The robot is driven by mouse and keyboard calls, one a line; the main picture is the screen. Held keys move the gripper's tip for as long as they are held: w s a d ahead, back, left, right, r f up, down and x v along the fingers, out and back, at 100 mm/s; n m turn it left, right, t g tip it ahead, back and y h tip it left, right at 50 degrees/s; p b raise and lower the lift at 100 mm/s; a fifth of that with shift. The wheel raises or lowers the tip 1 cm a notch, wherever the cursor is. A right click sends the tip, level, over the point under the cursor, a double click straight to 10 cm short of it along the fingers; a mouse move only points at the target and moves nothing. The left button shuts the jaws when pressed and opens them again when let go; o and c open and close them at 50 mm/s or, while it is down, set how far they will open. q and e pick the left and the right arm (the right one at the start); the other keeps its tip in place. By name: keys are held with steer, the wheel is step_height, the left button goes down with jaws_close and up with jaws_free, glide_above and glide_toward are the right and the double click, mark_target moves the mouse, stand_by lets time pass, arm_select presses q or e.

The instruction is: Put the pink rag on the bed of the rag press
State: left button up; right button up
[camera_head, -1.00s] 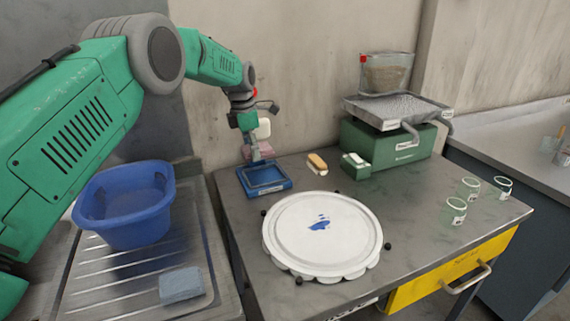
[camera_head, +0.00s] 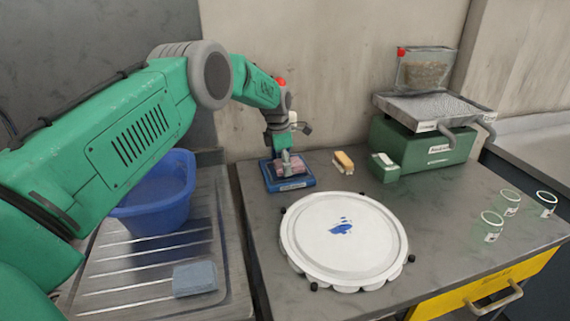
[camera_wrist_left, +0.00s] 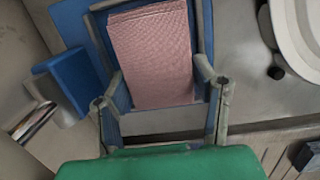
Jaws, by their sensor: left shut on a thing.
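The pink rag (camera_head: 293,166) is a folded, textured pad over the blue bed of the rag press (camera_head: 286,186), at the back left of the bench. In the left wrist view the rag (camera_wrist_left: 150,52) lies between my grey fingers, with the blue bed (camera_wrist_left: 75,22) around and behind it. My left gripper (camera_head: 286,161) points down over the bed and is shut on the rag. I cannot tell whether the rag's underside touches the bed. My right gripper is not in view.
A yellow-brown brush-like block (camera_head: 343,161) and a green device (camera_head: 420,145) stand to the right. Several glass jars (camera_head: 510,203) stand at the far right.

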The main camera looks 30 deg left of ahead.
mark_target(278, 164)
arm_select(q)
steer(key=shift+a+f, duration=0.35)
steer(key=shift+a, duration=0.1)
steer(key=shift+d+f+b, duration=0.3)
steer(key=shift+d, duration=0.1)
steer(key=o, duration=1.1)
steer(key=shift+f, duration=0.1)
steer(key=shift+o, duration=0.2)
steer(key=shift+a, duration=0.2)
step_height(278, 164, up, 13)
steer(key=s, duration=0.1)
steer(key=shift+s+a, duration=0.15)
steer(key=shift+a, duration=0.2)
